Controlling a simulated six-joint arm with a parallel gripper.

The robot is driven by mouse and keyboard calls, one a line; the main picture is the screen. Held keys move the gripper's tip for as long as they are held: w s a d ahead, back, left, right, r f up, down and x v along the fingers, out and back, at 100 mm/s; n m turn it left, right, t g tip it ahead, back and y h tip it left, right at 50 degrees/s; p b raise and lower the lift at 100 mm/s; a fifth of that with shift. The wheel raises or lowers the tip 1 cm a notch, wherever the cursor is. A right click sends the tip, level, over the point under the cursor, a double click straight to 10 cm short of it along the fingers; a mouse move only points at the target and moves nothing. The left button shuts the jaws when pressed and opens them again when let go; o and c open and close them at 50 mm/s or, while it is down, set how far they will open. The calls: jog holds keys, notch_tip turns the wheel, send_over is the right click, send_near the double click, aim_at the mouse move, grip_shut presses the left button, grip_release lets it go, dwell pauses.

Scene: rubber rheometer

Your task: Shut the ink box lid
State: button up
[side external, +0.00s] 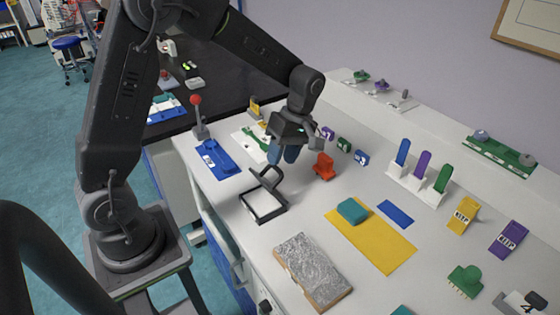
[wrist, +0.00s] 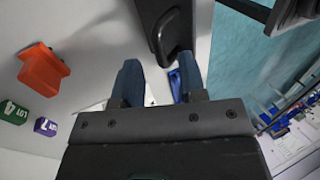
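The ink box appears to be the low black-rimmed box (side external: 262,216) on the white bench, with a pale area inside its rim. Its black lid, with a loop handle (side external: 269,177), appears raised at the box's far side. In the wrist view the dark lid panel (wrist: 147,12) and its curved handle (wrist: 160,38) show at the top, just beyond my fingertips. My gripper (side external: 284,155) is above and behind the box, fingers pointing down. In the wrist view my gripper (wrist: 158,76) has its two blue fingers apart with nothing between them. The hinge is not clear.
An orange-red block (side external: 323,166) stands right of my gripper; it also shows in the wrist view (wrist: 43,70). A grey textured slab (side external: 312,270) and a yellow mat (side external: 385,250) lie nearer the front.

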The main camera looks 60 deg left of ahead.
jog(key=shift+x, duration=1)
grip_shut()
